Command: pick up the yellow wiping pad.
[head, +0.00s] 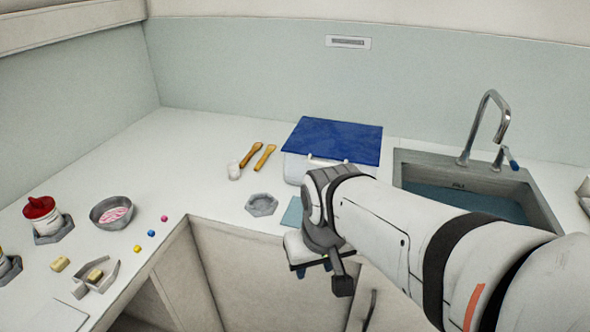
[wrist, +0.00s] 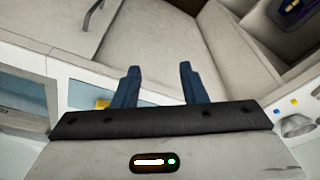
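A yellow piece (wrist: 103,104), seemingly the wiping pad, shows in the wrist view just left of my left finger. It lies on a pale blue mat (wrist: 82,95), and part of it is hidden behind my gripper. In the head view the mat (head: 291,213) shows beside my wrist, and no yellow pad shows there. My gripper (head: 312,268) hangs at the counter's front edge in the head view. In the wrist view my gripper (wrist: 159,78) has its two blue fingers wide apart, with nothing between them but the cabinet front behind.
A blue-lidded white box (head: 333,140) stands behind my wrist, with the sink (head: 528,178) to the right. A grey hexagonal dish (head: 261,205) and wooden-handled tools (head: 264,157) lie left. A bowl (head: 112,212), small cubes and pale yellow blocks (head: 60,264) lie further left.

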